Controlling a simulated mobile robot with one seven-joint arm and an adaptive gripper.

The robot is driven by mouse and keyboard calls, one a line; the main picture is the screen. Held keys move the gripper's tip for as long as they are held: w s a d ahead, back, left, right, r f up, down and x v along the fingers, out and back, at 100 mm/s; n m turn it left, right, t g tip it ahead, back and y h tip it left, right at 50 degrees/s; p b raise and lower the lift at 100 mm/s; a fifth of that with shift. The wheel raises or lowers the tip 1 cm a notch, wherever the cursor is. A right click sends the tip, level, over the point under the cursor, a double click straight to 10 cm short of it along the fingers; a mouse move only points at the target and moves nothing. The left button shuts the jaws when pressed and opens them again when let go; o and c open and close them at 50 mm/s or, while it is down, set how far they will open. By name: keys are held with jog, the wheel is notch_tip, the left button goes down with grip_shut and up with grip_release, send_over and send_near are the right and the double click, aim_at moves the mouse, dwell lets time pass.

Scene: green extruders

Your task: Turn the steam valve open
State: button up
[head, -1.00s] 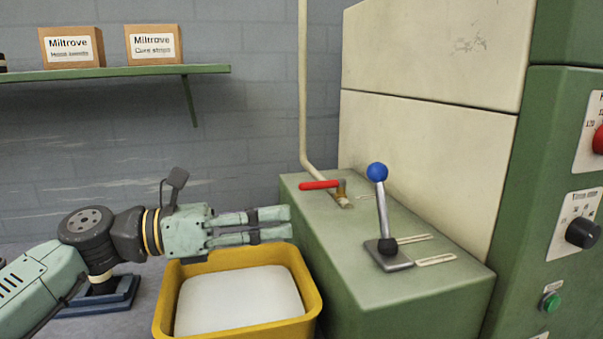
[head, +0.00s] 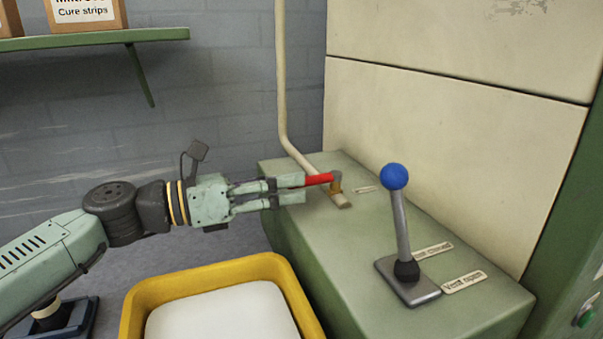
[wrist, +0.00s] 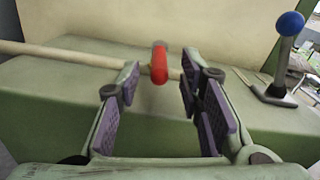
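The steam valve has a red handle (head: 319,179) on a brass body (head: 336,183), at the end of a cream pipe (head: 282,90) on top of the green machine housing. My gripper (head: 305,188) is at the handle's left end. In the wrist view the red handle (wrist: 159,62) points toward me, in the gap between the fingertips of my gripper (wrist: 158,80). The purple-padded fingers are apart, with space on both sides of the handle. Contact with the handle is not visible.
A lever with a blue knob (head: 394,177) stands upright right of the valve, beside vent labels. A yellow bin (head: 140,299) with a white block (head: 222,312) sits below my arm. A shelf (head: 90,39) with boxes is at upper left.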

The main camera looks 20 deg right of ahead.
aim_at(312, 181)
jog(key=shift+w+d+p, duration=0.1)
jog(key=shift+d+p, duration=0.2)
jog(key=shift+d, duration=1.35)
grip_shut()
